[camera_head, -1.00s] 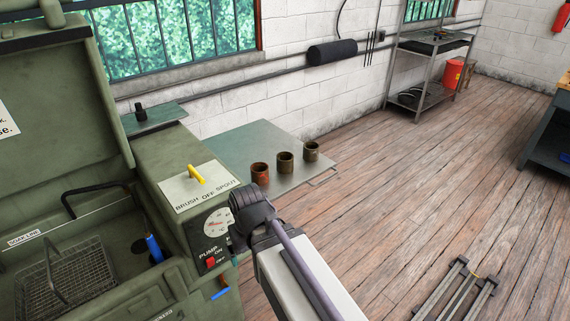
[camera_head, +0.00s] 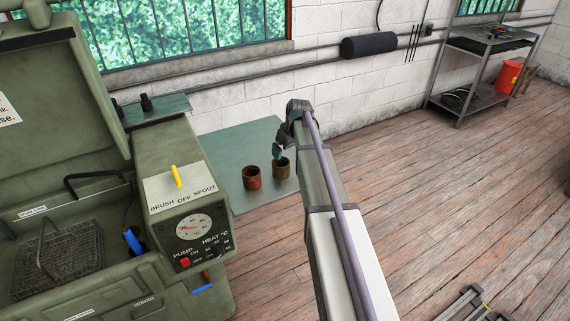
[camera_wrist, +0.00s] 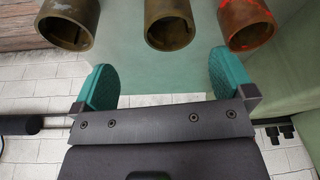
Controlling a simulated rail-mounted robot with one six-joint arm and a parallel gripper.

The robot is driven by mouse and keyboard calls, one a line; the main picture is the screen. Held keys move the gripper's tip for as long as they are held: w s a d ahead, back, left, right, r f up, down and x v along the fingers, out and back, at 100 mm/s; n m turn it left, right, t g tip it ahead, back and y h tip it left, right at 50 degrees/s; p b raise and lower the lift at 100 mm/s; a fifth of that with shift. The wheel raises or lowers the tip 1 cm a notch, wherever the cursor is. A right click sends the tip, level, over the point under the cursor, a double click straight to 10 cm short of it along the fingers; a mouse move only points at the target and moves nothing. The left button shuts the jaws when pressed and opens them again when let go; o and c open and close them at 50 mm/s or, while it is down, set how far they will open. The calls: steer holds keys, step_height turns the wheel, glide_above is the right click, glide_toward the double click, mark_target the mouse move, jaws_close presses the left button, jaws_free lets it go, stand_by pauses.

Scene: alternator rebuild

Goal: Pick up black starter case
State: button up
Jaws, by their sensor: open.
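Three hollow cylindrical cases stand on the steel table; none looks clearly black, so I cannot tell which is the starter case. In the head view I see a rusty red-brown case (camera_head: 251,177) and an olive-brown case (camera_head: 281,168); my arm hides the third. The wrist view shows all three: an olive case (camera_wrist: 68,20) at left, a brown-olive case (camera_wrist: 171,22) in the middle and an orange-flecked rusty case (camera_wrist: 246,22) at right. My gripper (camera_wrist: 161,80) is open and empty, its teal pads apart, with the middle case ahead between them. In the head view my gripper (camera_head: 279,150) is beside the olive-brown case.
The green washer cabinet (camera_head: 180,160) stands at left, close to the table (camera_head: 222,146). Small black parts (camera_head: 146,103) sit on a narrow shelf behind it. The white brick wall lies behind the table. A metal rack (camera_head: 480,70) stands far right; wooden floor between is open.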

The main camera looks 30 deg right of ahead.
mark_target(284, 159)
steer(key=b+x, duration=0.4)
steer(key=a+b+x, duration=0.1)
steer(key=x, duration=0.1)
steer(key=shift+s+b, duration=0.25)
steer(key=shift+b, duration=0.15)
steer(key=b+x, duration=0.5)
steer(key=shift+w+a+f, duration=0.1)
steer(key=shift+w, duration=0.2)
steer(key=shift+r, duration=0.3)
steer(key=c, duration=1.4)
